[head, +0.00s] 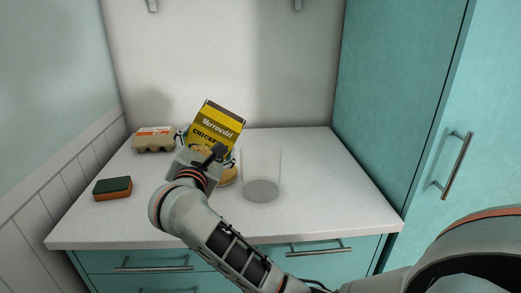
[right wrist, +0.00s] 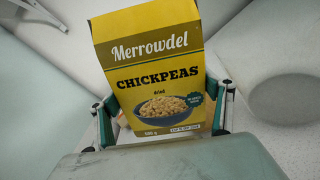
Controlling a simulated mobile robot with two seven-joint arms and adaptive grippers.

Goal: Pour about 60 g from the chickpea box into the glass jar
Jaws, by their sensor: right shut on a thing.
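The yellow chickpea box (head: 218,122) is in my right gripper (head: 204,153), which is shut on its lower part. The box leans a little to the right, just left of the glass jar, and its label faces me. In the right wrist view the box (right wrist: 152,75) stands between the two fingers (right wrist: 164,117). The clear glass jar (head: 261,172) stands upright on the counter and looks empty, with a grey round base. A grey disc in the right wrist view looks like the jar's base (right wrist: 286,104). My left gripper is not in view.
On the white counter (head: 330,190), an egg carton (head: 154,142) stands at the back left and a green and orange sponge (head: 113,188) at the left. A tan round thing (head: 229,176) is partly hidden behind my gripper. The counter right of the jar is clear, up to a teal cabinet (head: 395,100).

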